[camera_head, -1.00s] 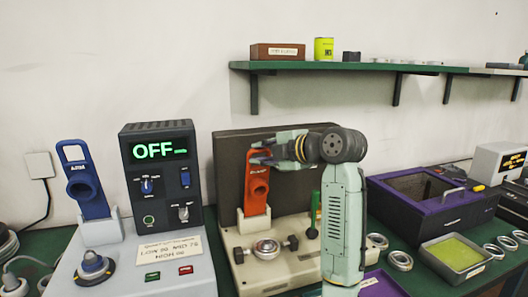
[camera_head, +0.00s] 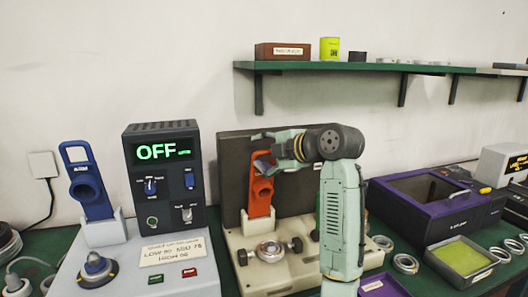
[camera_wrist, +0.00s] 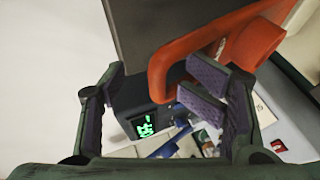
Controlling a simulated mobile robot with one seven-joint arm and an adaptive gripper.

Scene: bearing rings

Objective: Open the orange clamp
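The orange clamp (camera_head: 261,197) stands upright at the back of a beige fixture (camera_head: 235,245), with a round hole in its lower part. A metal bearing ring (camera_head: 268,250) sits in the fixture in front of it. My gripper (camera_head: 264,152) is at the upper end of the clamp, coming from the right. In the wrist view the gripper (camera_wrist: 158,98) has its fingers wide apart. The clamp's handle (camera_wrist: 162,72) lies near the right finger's purple pads, which overlap it in the picture; I cannot tell whether they touch.
A blue clamp (camera_head: 88,190) stands on a grey machine at the left, beside a dark control box (camera_head: 163,178) reading OFF. A dark panel (camera_head: 232,160) stands behind the orange clamp. A purple box (camera_head: 430,208), a green-lined tray (camera_head: 460,255) and several rings are at the right.

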